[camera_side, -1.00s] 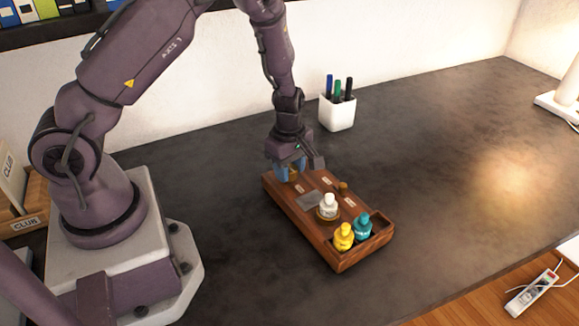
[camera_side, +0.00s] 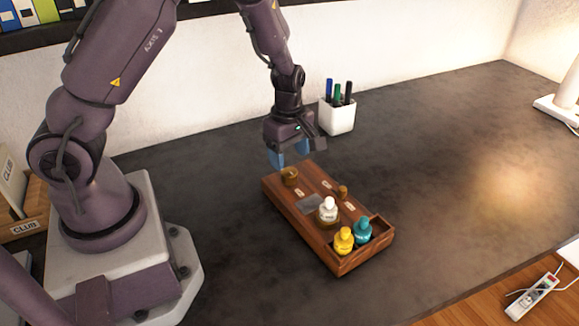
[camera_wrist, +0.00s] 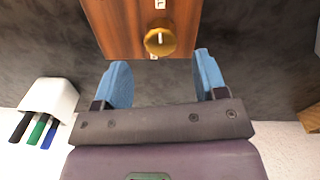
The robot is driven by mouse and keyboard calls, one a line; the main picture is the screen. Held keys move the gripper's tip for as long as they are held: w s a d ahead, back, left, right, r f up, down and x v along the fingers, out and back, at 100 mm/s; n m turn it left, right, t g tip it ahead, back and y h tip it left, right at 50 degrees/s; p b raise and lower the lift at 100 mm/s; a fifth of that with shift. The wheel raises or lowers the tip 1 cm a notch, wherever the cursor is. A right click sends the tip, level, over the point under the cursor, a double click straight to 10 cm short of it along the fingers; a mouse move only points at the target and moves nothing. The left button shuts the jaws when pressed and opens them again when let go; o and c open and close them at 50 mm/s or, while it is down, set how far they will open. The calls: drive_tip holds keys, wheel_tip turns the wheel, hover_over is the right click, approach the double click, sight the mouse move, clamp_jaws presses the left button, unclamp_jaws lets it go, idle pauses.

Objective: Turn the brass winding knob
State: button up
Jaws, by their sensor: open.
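The brass winding knob (camera_side: 289,176) sits on top of the wooden box (camera_side: 318,249), near its back left end. In the wrist view the knob (camera_wrist: 160,39) is round, with a pale pointer line running roughly up and down the picture. My gripper (camera_side: 288,158) is above and a little behind the knob, apart from it. In the wrist view my gripper's blue fingers (camera_wrist: 162,78) are spread wide with nothing between them. The knob lies beyond the fingertips, about midway between them. A second, smaller brass knob (camera_side: 342,191) stands on the box's right side.
A white bottle (camera_side: 327,210) stands on the box. A yellow bottle (camera_side: 344,240) and a teal bottle (camera_side: 362,230) stand in its front compartment. A white pen cup (camera_side: 337,117) is behind the box. The dark desk (camera_side: 450,180) to the right is clear.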

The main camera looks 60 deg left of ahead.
sight(288, 172)
wheel_tip(288, 172, up, 8)
drive_tip(key=shift+f, duration=0.15)
drive_tip(key=shift+m, duration=0.3)
drive_tip(key=s+d+r+m+t, duration=0.2)
drive_tip(key=s+d+r+m, duration=0.2)
drive_tip(key=s+r+m, duration=0.4)
drive_tip(key=s+d+r+m+t, duration=0.3)
drive_tip(key=s+r+m, duration=0.5)
drive_tip(key=m, duration=0.4)
drive_tip(key=shift+d+r, duration=0.55)
drive_tip(key=shift+r, duration=0.05)
